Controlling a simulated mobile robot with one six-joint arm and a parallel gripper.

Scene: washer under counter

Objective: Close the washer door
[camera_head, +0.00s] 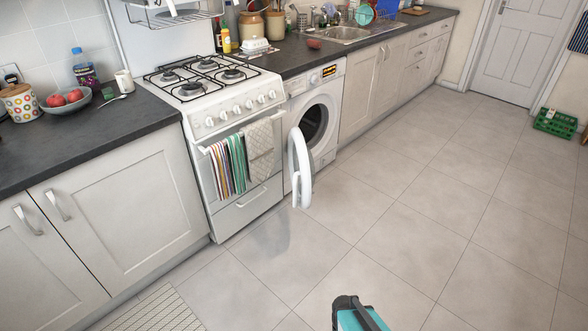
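The white washer (328,97) stands under the dark counter, between the cooker and the pale cabinets. Its round door (299,167) is wide open, swung out to the left on its hinge, and is seen nearly edge-on in front of the cooker's right edge. The dark drum opening (314,125) is exposed. My gripper cannot be made out in this view. Only a teal and black part, apparently of my own arm, shows at the bottom edge, well apart from the door.
A white gas cooker (240,202) with striped and pale towels on its rail stands left of the washer. A patterned mat (160,312) lies at bottom left. A green crate (555,123) sits far right. The tiled floor (420,215) in front of the washer is clear.

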